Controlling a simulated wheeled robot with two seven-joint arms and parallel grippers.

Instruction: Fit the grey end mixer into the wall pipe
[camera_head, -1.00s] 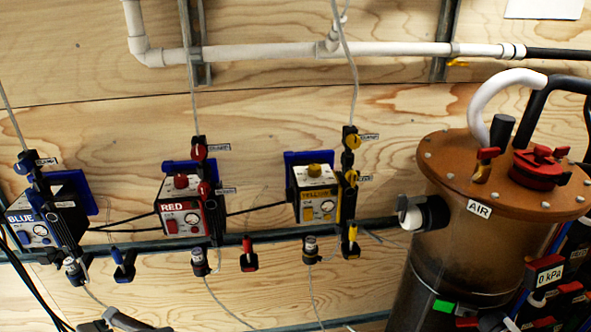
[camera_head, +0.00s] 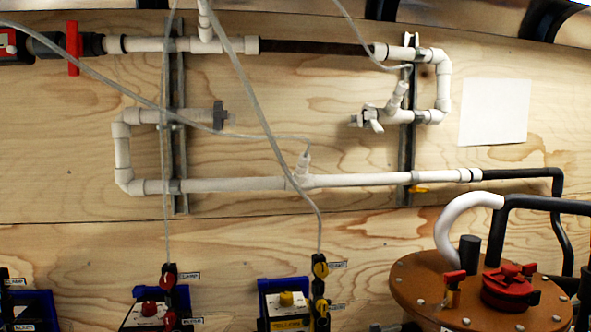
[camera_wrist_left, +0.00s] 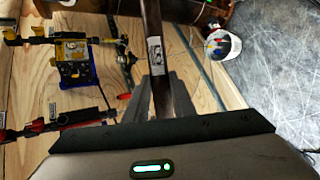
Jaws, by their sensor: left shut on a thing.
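The white wall pipe (camera_head: 240,184) runs across the plywood wall in the head view and bends up at its left. Its short upper-left arm ends at a clear end with a grey valve (camera_head: 220,115). Opposite, a white-handled valve (camera_head: 368,118) sits on the right-hand loop, with a gap between the two ends. I cannot tell whether this tube is the grey end mixer. Neither gripper shows in the head view.
A brown-lidded tank (camera_head: 410,280) with hoses stands at lower right. The red (camera_head: 150,309) and yellow (camera_head: 288,300) pump boxes line the bottom, and thin clear tubes hang across the pipes.

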